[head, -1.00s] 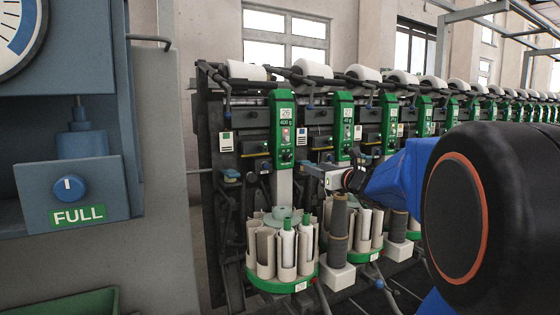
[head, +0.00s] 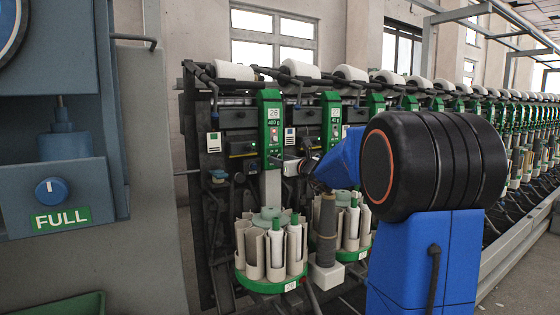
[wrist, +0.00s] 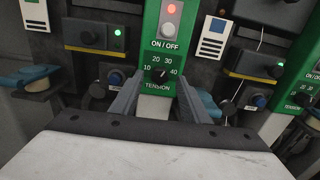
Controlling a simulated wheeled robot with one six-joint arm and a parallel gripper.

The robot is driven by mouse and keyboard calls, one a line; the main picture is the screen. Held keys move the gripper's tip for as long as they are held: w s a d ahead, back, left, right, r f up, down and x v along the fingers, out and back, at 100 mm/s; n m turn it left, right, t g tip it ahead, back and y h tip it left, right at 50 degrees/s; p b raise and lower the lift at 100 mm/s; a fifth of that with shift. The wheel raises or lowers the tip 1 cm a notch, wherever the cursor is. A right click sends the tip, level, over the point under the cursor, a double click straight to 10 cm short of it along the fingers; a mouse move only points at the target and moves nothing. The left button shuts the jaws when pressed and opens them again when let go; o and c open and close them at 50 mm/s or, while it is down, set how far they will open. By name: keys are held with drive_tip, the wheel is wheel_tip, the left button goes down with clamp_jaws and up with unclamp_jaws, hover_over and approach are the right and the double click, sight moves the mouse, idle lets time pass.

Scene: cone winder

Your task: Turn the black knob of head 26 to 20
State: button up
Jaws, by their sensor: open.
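The green panel of head 26 (head: 270,112) stands at the near end of the machine row. In the wrist view the green panel (wrist: 160,60) has a lit ON/OFF button (wrist: 171,10) above a tension scale reading 10, 20, 30, 40. The black knob (wrist: 160,76) sits below those numbers; its exact setting is too small to read surely. My gripper (wrist: 159,86) is open, with one finger on each side of the knob in the picture; I cannot tell whether they touch it.
Beside the panel are a dark box with a green light (wrist: 117,32) and a white label card (wrist: 213,37). A carousel of pale tubes (head: 262,284) stands below head 26. A neighbouring green panel (head: 332,118) is to the right. A grey cabinet marked FULL (head: 62,218) is at left.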

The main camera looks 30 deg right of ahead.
drive_tip(key=shift+w, duration=0.7)
drive_tip(key=shift+c, duration=0.7)
drive_tip(key=c, duration=0.9)
drive_tip(key=shift+n, duration=0.4)
drive_tip(key=n, duration=0.8)
drive_tip(key=shift+n, duration=0.4)
drive_tip(key=shift+a, duration=0.1)
